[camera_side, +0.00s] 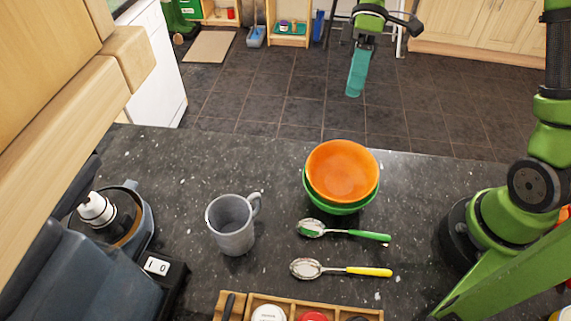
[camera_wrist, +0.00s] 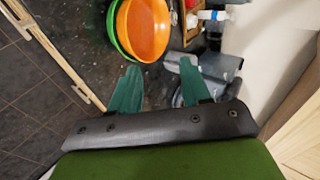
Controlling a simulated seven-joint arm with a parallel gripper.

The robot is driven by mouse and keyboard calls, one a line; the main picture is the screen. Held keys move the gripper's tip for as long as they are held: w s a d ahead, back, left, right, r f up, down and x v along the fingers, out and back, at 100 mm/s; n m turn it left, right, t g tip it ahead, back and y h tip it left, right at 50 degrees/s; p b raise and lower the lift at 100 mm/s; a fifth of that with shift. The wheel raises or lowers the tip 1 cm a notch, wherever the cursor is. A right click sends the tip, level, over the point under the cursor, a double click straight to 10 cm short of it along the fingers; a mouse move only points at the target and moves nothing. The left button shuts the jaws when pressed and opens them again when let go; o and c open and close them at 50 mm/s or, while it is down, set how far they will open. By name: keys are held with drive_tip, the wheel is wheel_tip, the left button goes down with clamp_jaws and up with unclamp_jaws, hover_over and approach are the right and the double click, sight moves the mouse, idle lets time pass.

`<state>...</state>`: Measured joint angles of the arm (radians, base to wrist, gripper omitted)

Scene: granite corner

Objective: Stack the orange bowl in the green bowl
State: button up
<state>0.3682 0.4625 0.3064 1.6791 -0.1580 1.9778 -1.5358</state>
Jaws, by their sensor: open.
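The orange bowl (camera_side: 342,170) sits inside the green bowl (camera_side: 338,208) on the dark granite counter, slightly tilted toward the side camera. The green bowl's rim shows around and below it. In the wrist view the orange bowl (camera_wrist: 144,28) is at the top, with the green bowl (camera_wrist: 112,30) showing along its left side. My gripper (camera_side: 355,82) is up beyond the far edge of the counter, well apart from the bowls. In the wrist view its two teal fingers (camera_wrist: 157,80) are spread, with nothing between them.
A grey mug (camera_side: 232,228) stands left of the bowls. A green-handled spoon (camera_side: 343,231) and a yellow-handled spoon (camera_side: 340,269) lie in front. A wooden tray (camera_side: 235,303) with several items is at the near edge.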

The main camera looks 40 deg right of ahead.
sight(348, 144)
drive_tip(key=s+r+t+h, duration=0.4)
drive_tip(key=r+t+h, duration=0.1)
drive_tip(key=r+h, duration=0.1)
drive_tip(key=shift+a+r+m+t, duration=0.2)
drive_tip(key=shift+a+m+t, duration=0.1)
drive_tip(key=shift+a+t, duration=0.15)
drive_tip(key=a+f, duration=0.1)
drive_tip(key=f, duration=0.4)
drive_tip(key=a+f, duration=0.1)
drive_tip(key=f, duration=0.5)
drive_tip(key=a+f, duration=0.1)
drive_tip(key=f, duration=0.4)
drive_tip(key=shift+s+f, duration=0.15)
drive_tip(key=shift+f, duration=0.15)
clamp_jaws()
unclamp_jaws()
drive_tip(key=shift+r, duration=0.1)
